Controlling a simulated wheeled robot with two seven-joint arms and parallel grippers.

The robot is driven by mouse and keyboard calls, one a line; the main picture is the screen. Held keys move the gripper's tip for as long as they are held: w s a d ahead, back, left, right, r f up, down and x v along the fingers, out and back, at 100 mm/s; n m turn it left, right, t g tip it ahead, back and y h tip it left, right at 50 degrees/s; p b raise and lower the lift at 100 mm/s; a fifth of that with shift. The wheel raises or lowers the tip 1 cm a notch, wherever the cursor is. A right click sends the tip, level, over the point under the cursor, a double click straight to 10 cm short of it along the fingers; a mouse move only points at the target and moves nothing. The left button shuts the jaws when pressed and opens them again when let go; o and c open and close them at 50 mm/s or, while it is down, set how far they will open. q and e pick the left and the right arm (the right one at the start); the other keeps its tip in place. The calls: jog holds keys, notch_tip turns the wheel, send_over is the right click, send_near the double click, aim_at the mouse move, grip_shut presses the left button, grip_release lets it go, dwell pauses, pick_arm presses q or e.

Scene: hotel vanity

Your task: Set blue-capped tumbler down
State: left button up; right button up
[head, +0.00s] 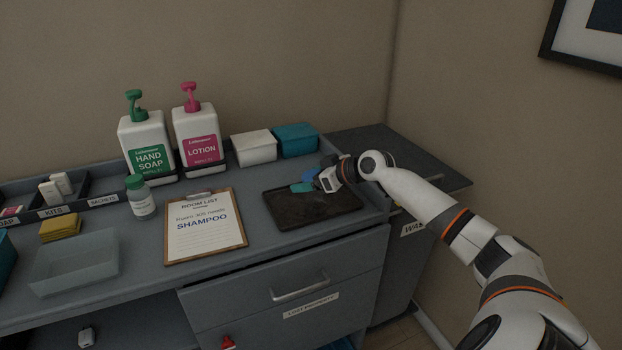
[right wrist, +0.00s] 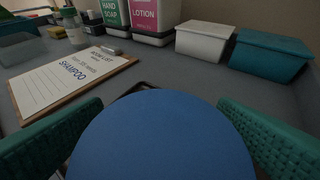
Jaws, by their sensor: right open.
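The blue-capped tumbler (right wrist: 160,142) fills the lower middle of the right wrist view; its round blue cap shows and its body is hidden. In the head view a bit of blue (head: 311,173) shows by my fingers, with the rest hidden. My right gripper (head: 304,185) is over the back right part of the dark tray (head: 290,217). Its green-padded fingers are open, one on each side of the cap. I cannot tell whether the tumbler's base touches the tray. My left gripper is not in view.
A clipboard (head: 205,232) lies left of the tray. A white box (head: 253,147) and a teal box (head: 296,140) stand behind it. Hand soap (head: 147,145) and lotion (head: 199,138) bottles stand further left, with a small green-capped bottle (head: 141,200) in front.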

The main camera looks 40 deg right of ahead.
jog(key=shift+r, duration=0.1)
jog(key=b+v, duration=0.2)
jog(key=v, duration=1)
dwell(0.6)
